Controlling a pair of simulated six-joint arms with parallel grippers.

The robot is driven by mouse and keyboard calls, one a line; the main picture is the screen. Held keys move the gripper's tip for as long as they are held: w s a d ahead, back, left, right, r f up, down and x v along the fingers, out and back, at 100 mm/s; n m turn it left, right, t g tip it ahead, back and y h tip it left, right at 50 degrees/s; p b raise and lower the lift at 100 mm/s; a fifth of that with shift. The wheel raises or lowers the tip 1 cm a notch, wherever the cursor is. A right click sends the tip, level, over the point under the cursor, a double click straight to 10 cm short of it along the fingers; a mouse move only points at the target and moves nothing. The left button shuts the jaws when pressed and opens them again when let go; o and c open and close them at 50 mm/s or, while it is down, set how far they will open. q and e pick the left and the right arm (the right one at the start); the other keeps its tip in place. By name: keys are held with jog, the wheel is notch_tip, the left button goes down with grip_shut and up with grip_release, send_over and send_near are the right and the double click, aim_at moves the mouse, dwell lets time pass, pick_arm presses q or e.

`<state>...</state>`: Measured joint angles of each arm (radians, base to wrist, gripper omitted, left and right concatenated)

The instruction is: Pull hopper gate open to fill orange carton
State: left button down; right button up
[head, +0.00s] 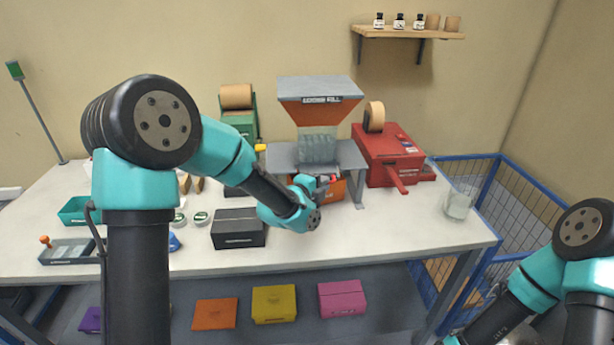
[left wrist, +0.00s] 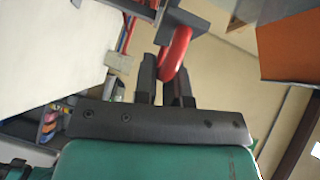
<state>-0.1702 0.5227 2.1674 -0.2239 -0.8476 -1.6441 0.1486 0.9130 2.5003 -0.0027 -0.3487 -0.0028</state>
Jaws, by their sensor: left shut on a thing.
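The hopper (head: 322,111) has a grey top and an orange funnel above a grey stand at the back middle of the table. My left gripper (head: 325,183) is in front of the stand. In the left wrist view its fingers (left wrist: 168,88) are shut on a curved red handle (left wrist: 177,52) that joins a grey plate. I take this as the gate handle. The orange carton (head: 334,191) is under the hopper, partly hidden by my left gripper. Its fill cannot be seen. Only links of my right arm show; its gripper is out of view.
A closed black box (head: 238,228) sits left of my left gripper. A red machine with a tape roll (head: 395,152) stands right of the hopper, and a clear container (head: 458,205) near the right edge. Coloured boxes lie on the lower shelf (head: 377,312). The front right tabletop is clear.

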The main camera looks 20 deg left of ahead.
pick_arm(q)
jog(key=s, duration=0.1)
jog(key=s+d, duration=0.1)
jog(key=s, duration=0.2)
jog(key=shift+s+d, duration=0.2)
jog(key=shift+d, duration=0.15)
jog(key=c, duration=1.2)
grip_release()
